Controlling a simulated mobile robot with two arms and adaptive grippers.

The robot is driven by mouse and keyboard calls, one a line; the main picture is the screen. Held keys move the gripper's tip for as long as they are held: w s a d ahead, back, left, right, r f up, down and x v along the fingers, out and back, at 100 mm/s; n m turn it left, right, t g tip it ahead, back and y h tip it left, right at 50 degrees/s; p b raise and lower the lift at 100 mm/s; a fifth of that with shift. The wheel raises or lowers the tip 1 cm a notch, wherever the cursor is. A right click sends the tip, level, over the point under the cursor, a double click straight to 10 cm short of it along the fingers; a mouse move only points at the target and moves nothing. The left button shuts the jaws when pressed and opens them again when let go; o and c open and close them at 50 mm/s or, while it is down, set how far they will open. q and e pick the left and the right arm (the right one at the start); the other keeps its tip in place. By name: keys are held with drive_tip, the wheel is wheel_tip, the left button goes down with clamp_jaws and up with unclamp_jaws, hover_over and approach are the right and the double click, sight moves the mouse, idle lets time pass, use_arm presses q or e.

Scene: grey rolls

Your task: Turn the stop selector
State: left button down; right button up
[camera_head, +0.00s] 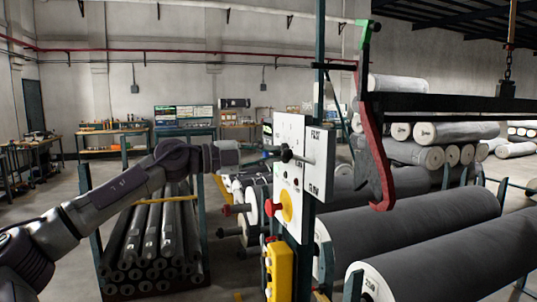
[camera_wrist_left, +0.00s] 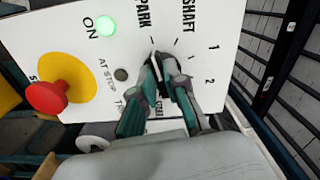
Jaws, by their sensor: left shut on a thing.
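The white control panel (camera_head: 289,222) stands upright on a post in the middle of the head view. My left gripper (camera_head: 283,155) reaches it from the left. In the left wrist view its two teal-and-grey fingers (camera_wrist_left: 168,72) are shut on a small black selector knob (camera_wrist_left: 158,76) with a pale mark. The lettering PARK and SHAFT and the marks 1 and 2 are printed around the knob. The fingers hide most of the knob and some lettering, so I cannot tell its exact setting. My right gripper is not in view.
A lit green ON lamp (camera_wrist_left: 107,27) and a red mushroom button (camera_wrist_left: 47,98) on a yellow base are on the panel. A yellow box (camera_head: 279,272) hangs below. A red hooked arm (camera_head: 372,140) and large grey rolls (camera_head: 410,225) are right. Stacked dark bars (camera_head: 150,245) stand left.

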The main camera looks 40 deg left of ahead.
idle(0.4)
use_arm(q)
drive_tip(key=c, duration=1.2)
unclamp_jaws()
drive_tip(key=shift+a, duration=0.1)
drive_tip(key=shift+s, duration=0.1)
drive_tip(key=shift+s+r, duration=0.1)
drive_tip(key=shift+s, duration=0.05)
drive_tip(key=v, duration=1.1)
drive_tip(key=shift+s+a, duration=0.2)
drive_tip(key=shift+a, duration=0.05)
